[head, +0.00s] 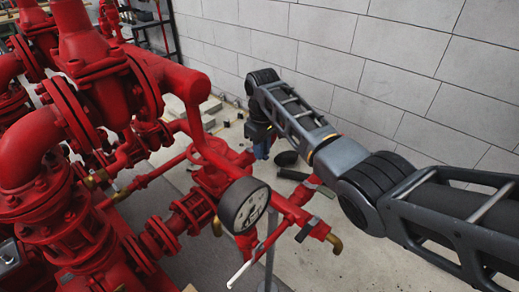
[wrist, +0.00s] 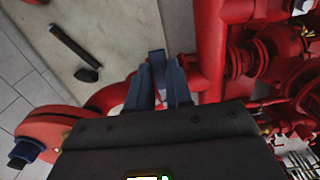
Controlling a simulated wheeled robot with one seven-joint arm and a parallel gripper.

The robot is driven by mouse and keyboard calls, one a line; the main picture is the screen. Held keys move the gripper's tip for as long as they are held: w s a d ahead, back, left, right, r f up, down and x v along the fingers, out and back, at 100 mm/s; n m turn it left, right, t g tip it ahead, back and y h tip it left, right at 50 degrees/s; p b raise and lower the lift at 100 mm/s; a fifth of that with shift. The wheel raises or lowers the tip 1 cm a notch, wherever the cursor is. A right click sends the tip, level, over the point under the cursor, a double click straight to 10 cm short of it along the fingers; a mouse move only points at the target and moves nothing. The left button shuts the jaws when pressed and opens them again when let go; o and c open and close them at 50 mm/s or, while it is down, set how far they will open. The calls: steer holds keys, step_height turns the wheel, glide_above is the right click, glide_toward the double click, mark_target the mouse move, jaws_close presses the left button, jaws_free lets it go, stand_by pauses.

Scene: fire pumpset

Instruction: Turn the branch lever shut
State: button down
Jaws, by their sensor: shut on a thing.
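My gripper (wrist: 158,88) shows two blue-grey fingers in the wrist view, closed around a narrow blue-grey piece (wrist: 157,60) that looks like the branch lever. The fingers are over a red pipe, and the lever's far end and pivot are hard to make out. In the head view my gripper (head: 262,146) points down behind the red pipework, near the wall. The lever cannot be made out there, being hidden by the gripper and pipes.
A round gauge (head: 244,205) and a red branch pipe (head: 290,209) stand in front of my gripper. Large red pump bodies (head: 95,75) fill the left. A dark bar (wrist: 72,46) lies on the floor. The block wall (head: 390,75) is close behind my arm.

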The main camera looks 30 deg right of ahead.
steer(key=shift+w+d+n, duration=0.1)
steer(key=shift+d+n, duration=0.05)
steer(key=shift+n, duration=0.15)
steer(key=c, duration=1)
jaws_free()
steer(key=shift+r+b, duration=0.3)
steer(key=shift+r, duration=3.65)
